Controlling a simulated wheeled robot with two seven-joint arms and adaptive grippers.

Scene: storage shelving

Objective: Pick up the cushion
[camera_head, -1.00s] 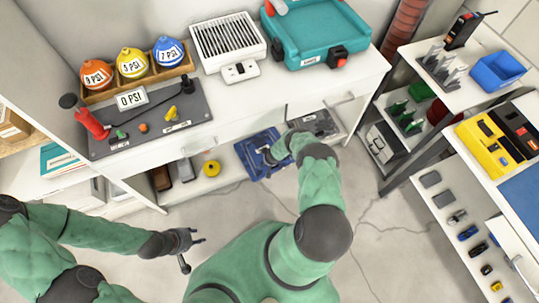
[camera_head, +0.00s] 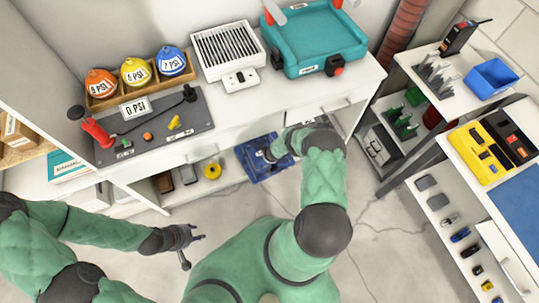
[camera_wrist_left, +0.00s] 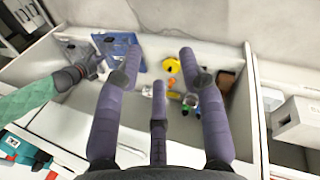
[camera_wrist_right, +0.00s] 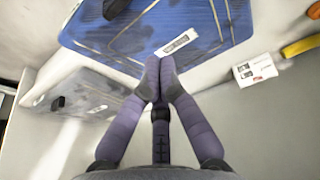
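A flat blue object (camera_head: 263,172) with a small white label lies on the low open shelf under the white counter. It also shows in the right wrist view (camera_wrist_right: 195,18); I cannot tell whether it is the cushion. My right gripper (camera_head: 268,154) reaches down over it. In the right wrist view its fingertips (camera_wrist_right: 160,66) meet and overlap the blue object's near edge, with nothing visible between them. My left gripper (camera_head: 197,248) hangs in front of the shelving, away from the blue object. In the left wrist view its fingers (camera_wrist_left: 158,55) are spread and empty.
The white counter (camera_head: 295,90) above holds a teal tray machine (camera_head: 318,45), a grey tool board (camera_head: 150,125) and PSI-labelled balls. A yellow roll (camera_head: 212,171) sits left of the blue object. A grey flat case (camera_wrist_right: 85,95) lies nearby. Shelves (camera_head: 425,205) stand at right.

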